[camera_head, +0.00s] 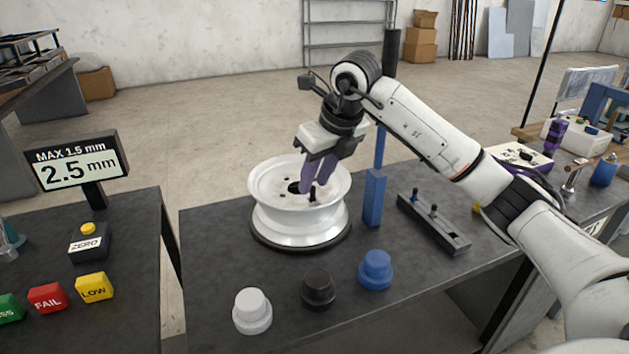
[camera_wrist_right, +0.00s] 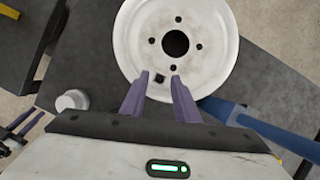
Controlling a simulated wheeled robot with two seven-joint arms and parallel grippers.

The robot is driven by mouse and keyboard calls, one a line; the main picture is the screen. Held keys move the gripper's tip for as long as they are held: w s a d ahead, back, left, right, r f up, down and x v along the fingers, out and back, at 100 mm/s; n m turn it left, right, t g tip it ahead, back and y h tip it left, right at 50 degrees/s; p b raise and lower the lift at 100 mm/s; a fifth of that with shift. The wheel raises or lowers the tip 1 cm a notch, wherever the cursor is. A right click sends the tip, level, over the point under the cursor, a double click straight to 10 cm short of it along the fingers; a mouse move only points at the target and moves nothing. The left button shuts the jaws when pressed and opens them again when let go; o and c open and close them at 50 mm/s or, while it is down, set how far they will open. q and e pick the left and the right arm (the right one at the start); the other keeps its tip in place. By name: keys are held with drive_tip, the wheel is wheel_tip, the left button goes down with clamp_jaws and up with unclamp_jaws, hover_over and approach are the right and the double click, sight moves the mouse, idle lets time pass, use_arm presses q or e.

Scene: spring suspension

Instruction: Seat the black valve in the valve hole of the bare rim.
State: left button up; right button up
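The bare white rim (camera_head: 275,222) lies flat on a black ring on the dark table. It also shows in the wrist view (camera_wrist_right: 215,70), with a large centre hole and several small bolt holes. A small black valve (camera_wrist_right: 160,79) is at the rim's face, between my right fingertips, with a visible gap on each side. It shows in the head view (camera_head: 312,197) just below the fingers. My right gripper (camera_head: 313,188) is open over the rim, its purple fingers pointing down; it also shows in the wrist view (camera_wrist_right: 160,76). The valve hole itself is not visible. My left gripper is out of view.
A blue post (camera_head: 374,198) stands close to the rim's right. A dark valve rack (camera_head: 445,232) lies further right. White (camera_head: 253,311), black (camera_head: 318,290) and blue (camera_head: 377,270) stepped pieces stand along the front. A display reading 2.5 mm (camera_head: 75,168) stands left.

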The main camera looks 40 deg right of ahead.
drive_tip(key=v, duration=1.1)
drive_tip(key=shift+f, duration=0.1)
